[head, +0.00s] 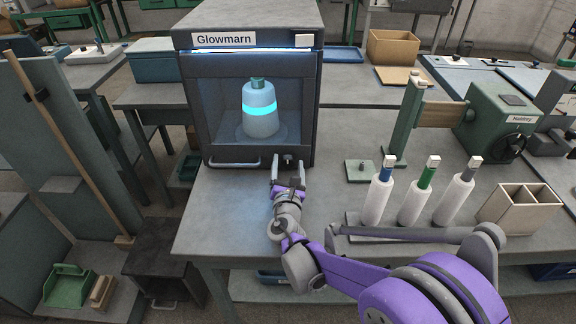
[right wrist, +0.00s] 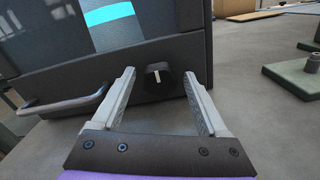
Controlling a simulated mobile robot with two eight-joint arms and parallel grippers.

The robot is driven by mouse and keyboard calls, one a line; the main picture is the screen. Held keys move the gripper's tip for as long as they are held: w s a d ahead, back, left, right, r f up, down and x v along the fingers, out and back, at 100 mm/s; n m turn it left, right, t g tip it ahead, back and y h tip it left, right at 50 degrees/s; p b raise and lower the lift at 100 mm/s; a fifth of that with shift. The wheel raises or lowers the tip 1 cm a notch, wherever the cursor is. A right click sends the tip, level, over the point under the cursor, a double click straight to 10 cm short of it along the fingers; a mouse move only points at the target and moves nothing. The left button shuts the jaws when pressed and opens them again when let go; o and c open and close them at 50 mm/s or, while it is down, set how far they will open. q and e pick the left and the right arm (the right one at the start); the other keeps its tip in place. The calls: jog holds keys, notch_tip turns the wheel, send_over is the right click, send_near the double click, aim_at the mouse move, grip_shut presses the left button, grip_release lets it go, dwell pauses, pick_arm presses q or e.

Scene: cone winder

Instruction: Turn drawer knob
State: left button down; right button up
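The dark Glowmarn cabinet (head: 248,150) stands on the grey bench with a drawer along its base. A small black knob with a pale mark (right wrist: 159,73) sits on the drawer front; in the head view the knob (head: 288,158) is small, just beyond my right gripper. My right gripper (head: 289,161) is open, its fingers pointing at the drawer front. In the right wrist view the open fingers (right wrist: 160,90) lie to either side of the knob, with gaps on both sides. A bar handle (right wrist: 68,102) is left of the knob. My left gripper does not show.
A cone with a glowing band (head: 260,108) stands inside the cabinet. Right of my arm are white spools (head: 416,200) on a rack, a green post stand (head: 404,125) and a divided box (head: 520,208). The bench (head: 225,205) is clear left of my arm.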

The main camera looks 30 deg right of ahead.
grip_shut()
jog(key=shift+m, duration=0.3)
jog(key=m+p, duration=0.1)
jog(key=m, duration=0.2)
jog(key=shift+p, duration=0.3)
jog(key=m+p, duration=0.1)
jog(key=m, duration=0.4)
jog(key=m+p, duration=0.1)
jog(key=m, duration=0.3)
jog(key=shift+d+f+m+p, duration=0.1)
jog(key=shift+m+p, duration=0.2)
jog(key=shift+p, duration=0.05)
jog(key=shift+f+m+p, duration=0.15)
jog(key=shift+m+p, duration=0.35)
jog(key=shift+m, duration=1.8)
